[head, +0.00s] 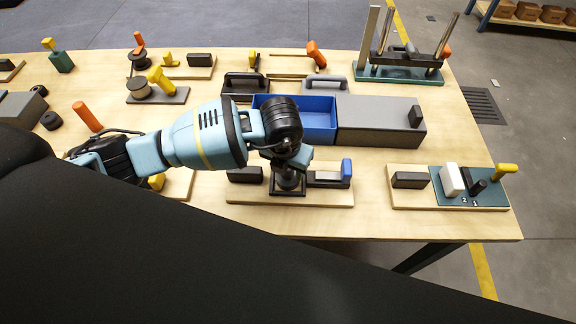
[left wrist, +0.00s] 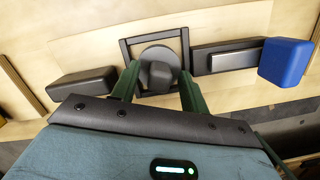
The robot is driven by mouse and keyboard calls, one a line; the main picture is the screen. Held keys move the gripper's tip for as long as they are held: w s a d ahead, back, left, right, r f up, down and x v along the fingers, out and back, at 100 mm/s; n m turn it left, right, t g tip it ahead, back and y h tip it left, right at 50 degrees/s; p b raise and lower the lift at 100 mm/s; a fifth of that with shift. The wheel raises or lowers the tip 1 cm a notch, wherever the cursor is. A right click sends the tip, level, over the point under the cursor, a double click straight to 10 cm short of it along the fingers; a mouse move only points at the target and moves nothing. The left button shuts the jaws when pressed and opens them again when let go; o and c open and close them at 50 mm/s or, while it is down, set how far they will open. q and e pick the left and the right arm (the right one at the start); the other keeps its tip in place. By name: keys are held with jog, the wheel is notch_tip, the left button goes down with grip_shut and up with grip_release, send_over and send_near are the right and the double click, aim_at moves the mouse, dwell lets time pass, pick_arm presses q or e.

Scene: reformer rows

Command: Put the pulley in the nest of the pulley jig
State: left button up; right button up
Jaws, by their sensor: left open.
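The pulley (left wrist: 158,54), a grey disc with a dark knob on top, lies inside a square black frame, the nest (left wrist: 126,55), in the left wrist view. The nest is on the wooden board of the pulley jig (head: 318,197). I cannot tell whether the disc is fully seated. My left gripper (left wrist: 158,90) is open, with a green finger on each side of the knob. In the head view my left gripper (head: 289,178) points down over the nest and hides most of the pulley. My right gripper is not in view.
The jig board also bears a black block (left wrist: 82,90) on the left and a grey slide with a blue block (left wrist: 285,62) on the right. A blue bin (head: 318,122) and a grey box (head: 376,118) stand behind. Another jig (head: 450,185) stands to the right.

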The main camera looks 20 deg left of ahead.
aim_at(285, 182)
pick_arm(q)
notch_tip(285, 182, up, 12)
jog(key=s+p, duration=0.1)
jog(key=shift+s+a, duration=0.15)
jog(key=shift+s, duration=0.2)
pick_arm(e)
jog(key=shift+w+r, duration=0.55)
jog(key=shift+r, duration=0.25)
